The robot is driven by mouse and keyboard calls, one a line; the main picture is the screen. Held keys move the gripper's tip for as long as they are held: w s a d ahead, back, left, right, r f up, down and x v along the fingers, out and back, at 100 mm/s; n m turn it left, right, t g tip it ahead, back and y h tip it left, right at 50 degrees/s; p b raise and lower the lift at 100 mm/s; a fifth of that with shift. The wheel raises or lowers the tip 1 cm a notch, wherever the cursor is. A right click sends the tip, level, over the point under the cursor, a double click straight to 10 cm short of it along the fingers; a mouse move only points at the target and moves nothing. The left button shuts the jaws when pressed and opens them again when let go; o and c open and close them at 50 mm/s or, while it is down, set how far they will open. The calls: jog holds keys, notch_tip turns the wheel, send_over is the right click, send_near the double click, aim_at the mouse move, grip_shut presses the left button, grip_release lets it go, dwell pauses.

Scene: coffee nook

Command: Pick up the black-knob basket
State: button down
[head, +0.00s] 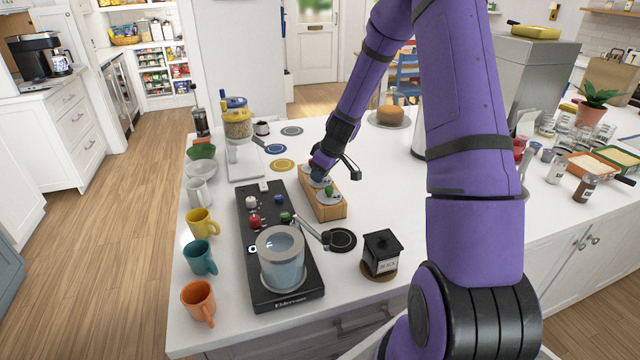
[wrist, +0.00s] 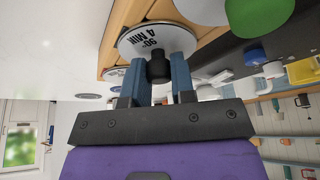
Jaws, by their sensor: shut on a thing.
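The black-knob basket shows in the wrist view as a white round top (wrist: 150,36) marked "90° 4 MIN" with a black knob (wrist: 158,68). My gripper (wrist: 162,66) has its blue fingers on both sides of that knob, shut on it. The basket's body is hidden, and the top appears at the wooden rack, so I cannot tell whether it is lifted. In the head view my gripper (head: 318,172) is over the wooden rack (head: 331,211) and covers most of this basket. A green-knob basket (head: 329,190) sits in the rack's near end.
A black brewer base (head: 262,204) with coloured knobs and a glass vessel (head: 282,262) stands left of the rack. A black box (head: 380,250) is at front right. Several mugs line the left edge.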

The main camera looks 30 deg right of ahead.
jog(key=shift+r, duration=0.1)
notch_tip(320, 180, up, 10)
jog(key=shift+f, duration=0.1)
dwell(0.3)
